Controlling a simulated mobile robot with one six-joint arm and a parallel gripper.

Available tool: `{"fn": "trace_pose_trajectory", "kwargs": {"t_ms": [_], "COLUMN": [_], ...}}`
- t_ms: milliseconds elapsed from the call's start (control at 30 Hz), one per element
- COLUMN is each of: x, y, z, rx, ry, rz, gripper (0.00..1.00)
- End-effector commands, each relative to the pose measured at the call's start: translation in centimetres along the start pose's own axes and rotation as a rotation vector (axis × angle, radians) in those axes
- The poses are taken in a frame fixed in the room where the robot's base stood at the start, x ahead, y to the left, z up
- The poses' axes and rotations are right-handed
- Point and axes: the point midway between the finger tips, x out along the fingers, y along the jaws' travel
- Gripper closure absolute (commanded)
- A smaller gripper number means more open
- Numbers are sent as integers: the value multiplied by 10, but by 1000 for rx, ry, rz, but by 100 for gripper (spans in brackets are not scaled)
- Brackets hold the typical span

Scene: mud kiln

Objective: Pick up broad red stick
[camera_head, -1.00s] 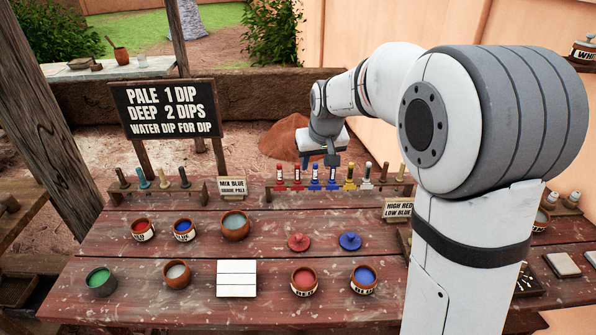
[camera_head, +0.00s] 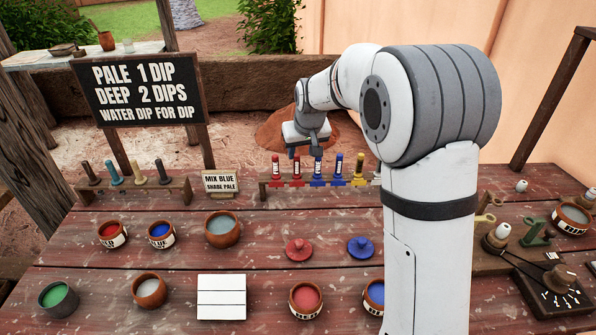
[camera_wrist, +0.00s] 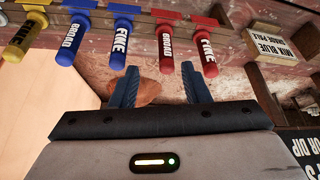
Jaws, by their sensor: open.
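The broad red stick (camera_head: 297,168) stands second from the left in the rack's row in the head view. In the wrist view the broad red stick (camera_wrist: 165,48), labelled BROAD, has its near end just ahead of the gap between my fingers. My gripper (camera_wrist: 160,68) is open and empty; in the head view my gripper (camera_head: 305,152) hangs just behind the row. A fine red stick (camera_wrist: 205,50) is close beside the broad one, near my right fingertip in the wrist view. A fine blue stick (camera_wrist: 120,42) is on the other side, near my left fingertip.
A broad blue stick (camera_wrist: 75,40) and a yellow stick (camera_wrist: 25,38) continue the row. A MIX BLUE sign (camera_head: 220,182) stands left of the rack. Paint pots, red lid (camera_head: 299,249) and blue lid (camera_head: 361,247) lie in front. A blackboard (camera_head: 138,90) stands behind.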

Motion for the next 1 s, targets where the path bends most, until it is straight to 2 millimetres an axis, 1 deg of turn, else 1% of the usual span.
{"fn": "trace_pose_trajectory", "kwargs": {"t_ms": [33, 267, 400, 500, 767, 867, 1000], "x": [6, 33, 54, 64, 67, 67, 67], "y": [0, -5, -7, -7, -7, -6, -6], "z": [0, -4, -6, -6, -6, -6, -6], "rx": [0, 0, 1, 1, 2, 2, 3], "ry": [-2, -3, -3, -1, 0, 0, 0], "rz": [0, 0, 1, 1, 1, 1, 1], "gripper": [58, 58, 58, 58, 58, 64, 76]}}
